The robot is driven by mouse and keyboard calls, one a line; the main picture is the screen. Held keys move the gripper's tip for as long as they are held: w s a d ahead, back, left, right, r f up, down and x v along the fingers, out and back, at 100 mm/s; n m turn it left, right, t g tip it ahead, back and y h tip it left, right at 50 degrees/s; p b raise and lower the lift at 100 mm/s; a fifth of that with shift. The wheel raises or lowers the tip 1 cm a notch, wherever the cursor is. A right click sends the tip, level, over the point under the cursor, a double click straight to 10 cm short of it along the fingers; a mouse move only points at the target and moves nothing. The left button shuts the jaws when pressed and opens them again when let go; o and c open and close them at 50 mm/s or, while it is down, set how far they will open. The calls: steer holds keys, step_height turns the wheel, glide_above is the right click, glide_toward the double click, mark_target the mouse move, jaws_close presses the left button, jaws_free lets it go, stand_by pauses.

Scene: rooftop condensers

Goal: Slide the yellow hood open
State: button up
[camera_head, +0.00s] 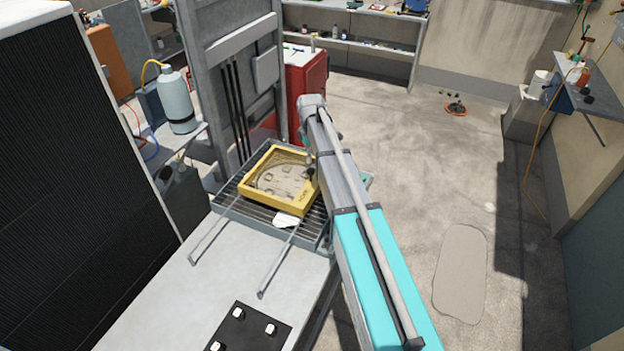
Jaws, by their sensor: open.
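The yellow hood (263,202) is a low, square yellow frame with a clear or mesh-like top. It sits over a dark grating (228,191) at the far end of a pale grey cabinet top. Small shapes show through its top, too small to tell. Two thin metal rails (278,262) run from the grating toward the near side. My gripper (309,172) is at the hood's right side, partly hidden by my arm. It is open; I cannot tell whether it touches the hood. A small white piece (287,220) lies by the hood's near edge.
The cabinet top (190,295) between the rails is clear. A black plate (250,328) with white knobs lies nearer. A tall grey panel (235,80) stands behind the hood, a large dark finned unit (75,150) at left. A red cabinet (306,80) stands behind. Open floor is at right.

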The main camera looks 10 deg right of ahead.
mark_target(311, 170)
steer(key=shift+f+b, duration=4.55)
steer(key=shift+f, duration=0.25)
steer(key=shift+c, duration=0.3)
jaws_close()
